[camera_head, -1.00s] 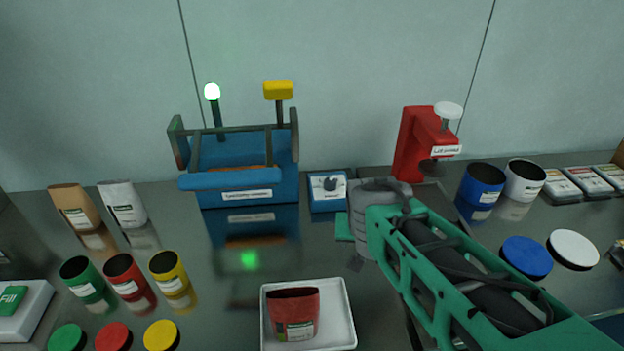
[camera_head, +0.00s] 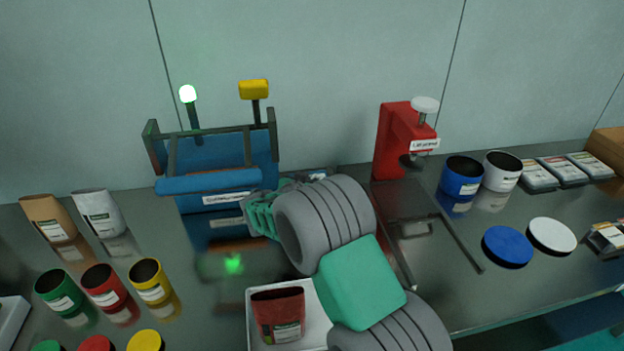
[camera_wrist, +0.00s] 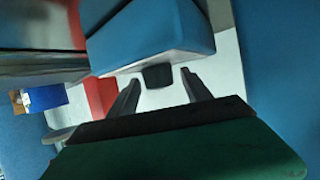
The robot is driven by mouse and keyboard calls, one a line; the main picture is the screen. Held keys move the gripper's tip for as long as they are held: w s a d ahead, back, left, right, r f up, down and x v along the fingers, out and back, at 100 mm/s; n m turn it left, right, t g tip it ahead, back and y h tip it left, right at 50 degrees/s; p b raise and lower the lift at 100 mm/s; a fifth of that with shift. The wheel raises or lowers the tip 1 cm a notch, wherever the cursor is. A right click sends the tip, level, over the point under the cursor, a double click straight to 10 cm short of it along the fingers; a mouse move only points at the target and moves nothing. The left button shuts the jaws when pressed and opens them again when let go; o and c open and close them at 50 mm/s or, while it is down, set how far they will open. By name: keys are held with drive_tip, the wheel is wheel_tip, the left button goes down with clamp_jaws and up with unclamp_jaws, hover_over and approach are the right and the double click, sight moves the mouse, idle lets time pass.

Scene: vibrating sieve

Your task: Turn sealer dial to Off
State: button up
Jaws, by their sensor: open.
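The small blue control box with the white face (camera_wrist: 170,62) fills the upper middle of the wrist view. Its black dial (camera_wrist: 157,77) sticks out from that face. My gripper (camera_wrist: 160,80) is open, with one dark finger to each side of the dial. I see no clear contact, and the dial's setting cannot be read. In the head view my arm hides nearly all of the box, and the fingertips are hidden too. The blue machine with the side rails (camera_head: 225,160) stands left of my gripper.
A red press (camera_head: 393,140) stands to the right, with blue (camera_head: 461,176) and white (camera_head: 502,172) cups beyond it. A white tray (camera_head: 322,318) with a red pouch (camera_head: 279,315) lies below my arm. Green, red and yellow cups stand at left.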

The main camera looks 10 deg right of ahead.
drive_tip(key=shift+w, duration=0.1)
clamp_jaws()
idle(0.6)
